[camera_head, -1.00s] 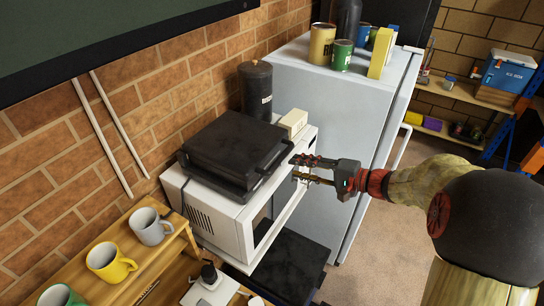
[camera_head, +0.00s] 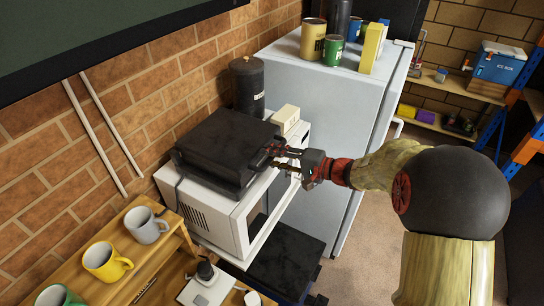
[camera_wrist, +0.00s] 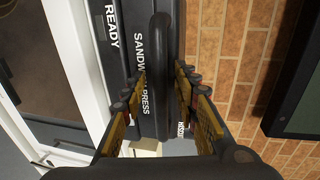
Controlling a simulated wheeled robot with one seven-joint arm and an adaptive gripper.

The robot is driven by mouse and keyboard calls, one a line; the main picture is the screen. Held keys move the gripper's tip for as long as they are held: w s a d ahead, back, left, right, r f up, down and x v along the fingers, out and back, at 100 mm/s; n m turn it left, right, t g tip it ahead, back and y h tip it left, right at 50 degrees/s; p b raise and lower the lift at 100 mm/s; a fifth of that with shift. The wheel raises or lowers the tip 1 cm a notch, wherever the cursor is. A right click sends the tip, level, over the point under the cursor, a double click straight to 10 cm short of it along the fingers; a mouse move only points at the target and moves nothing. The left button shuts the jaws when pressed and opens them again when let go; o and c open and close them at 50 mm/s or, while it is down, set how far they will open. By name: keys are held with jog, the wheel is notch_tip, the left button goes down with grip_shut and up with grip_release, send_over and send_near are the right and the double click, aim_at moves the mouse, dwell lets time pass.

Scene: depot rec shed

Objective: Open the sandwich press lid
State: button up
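The sandwich press (camera_head: 222,145) is a black, boxy appliance on top of the white microwave (camera_head: 235,218), with its lid down. Its black handle bar (camera_wrist: 160,70) shows in the wrist view, in front of the lettering "SANDWICH PRESS". My gripper (camera_head: 274,157) is at the front of the press. In the wrist view my gripper (camera_wrist: 160,95) is open, with one finger on each side of the handle and a visible gap. In the head view the fingertips partly cover the handle.
A small cream box (camera_head: 286,115) and a black canister (camera_head: 247,88) stand behind the press. A fridge (camera_head: 310,95) with tins on top stands beyond it. A wooden shelf at lower left holds a grey mug (camera_head: 147,225) and a yellow mug (camera_head: 104,262). The brick wall is close behind.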

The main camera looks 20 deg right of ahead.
jog(key=shift+c, duration=0.4)
grip_shut()
dwell(0.4)
